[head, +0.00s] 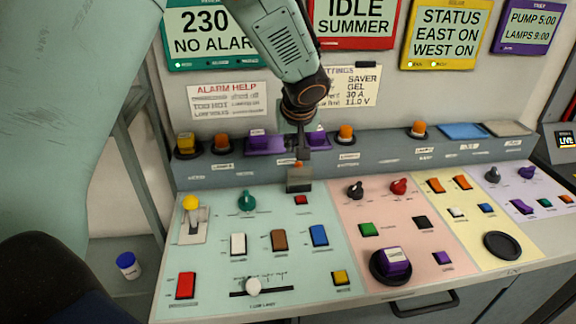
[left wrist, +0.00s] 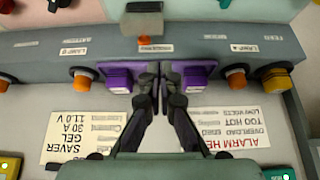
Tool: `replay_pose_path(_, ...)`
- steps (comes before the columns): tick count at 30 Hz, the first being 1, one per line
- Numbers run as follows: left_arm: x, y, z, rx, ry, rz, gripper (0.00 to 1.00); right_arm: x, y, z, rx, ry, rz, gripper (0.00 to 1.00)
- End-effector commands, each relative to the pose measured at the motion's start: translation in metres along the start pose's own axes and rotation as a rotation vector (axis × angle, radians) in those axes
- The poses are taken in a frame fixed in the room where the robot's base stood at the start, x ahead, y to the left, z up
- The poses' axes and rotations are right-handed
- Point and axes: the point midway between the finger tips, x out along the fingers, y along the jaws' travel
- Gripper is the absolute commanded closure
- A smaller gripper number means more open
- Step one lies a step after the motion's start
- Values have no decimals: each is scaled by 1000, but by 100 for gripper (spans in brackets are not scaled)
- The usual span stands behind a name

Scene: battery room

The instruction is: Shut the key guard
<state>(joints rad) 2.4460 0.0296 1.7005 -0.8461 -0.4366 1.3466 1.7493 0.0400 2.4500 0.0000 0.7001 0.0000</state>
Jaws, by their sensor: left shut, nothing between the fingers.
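What looks like the key guard is a small grey flap or box (head: 299,181) at the back edge of the pale green panel, under the ledge. A small orange-red piece (head: 298,163) shows just behind and above it. In the left wrist view the grey guard (left wrist: 143,22) is at the top, with the orange piece (left wrist: 144,40) close below. Its hinge and exact angle are hard to tell. My left gripper (head: 304,152) is shut and empty, pointing down just above and behind the guard. Its closed fingers also show in the left wrist view (left wrist: 160,75). My right gripper is not in view.
Purple blocks (head: 258,140) and orange knobs (head: 223,142) stand along the raised ledge on both sides of my gripper. A green knob (head: 247,200) and a red button (head: 301,200) are on the panel in front. Sign boards (head: 352,22) hang behind.

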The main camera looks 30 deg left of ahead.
Motion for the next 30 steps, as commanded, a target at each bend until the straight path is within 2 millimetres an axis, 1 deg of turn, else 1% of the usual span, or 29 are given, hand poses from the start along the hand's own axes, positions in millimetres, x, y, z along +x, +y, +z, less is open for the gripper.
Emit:
replay_pose_path(5, 8, 1, 4, 0, -1, 1, 100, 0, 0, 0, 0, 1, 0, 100)
replay_pose_path(8, 22, 0, 5, 0, -3, 0, 100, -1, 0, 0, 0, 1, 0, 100)
replay_pose_path(15, 64, 0, 6, 0, -3, 0, 100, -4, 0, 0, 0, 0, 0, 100)
replay_pose_path(21, 88, 0, 4, 0, -1, 0, 100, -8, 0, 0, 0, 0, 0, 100)
replay_pose_path(25, 96, 0, 3, 0, 0, 0, 100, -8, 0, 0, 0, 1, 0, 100)
replay_pose_path(30, 99, 0, 2, 1, 1, 1, 100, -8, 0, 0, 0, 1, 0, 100)
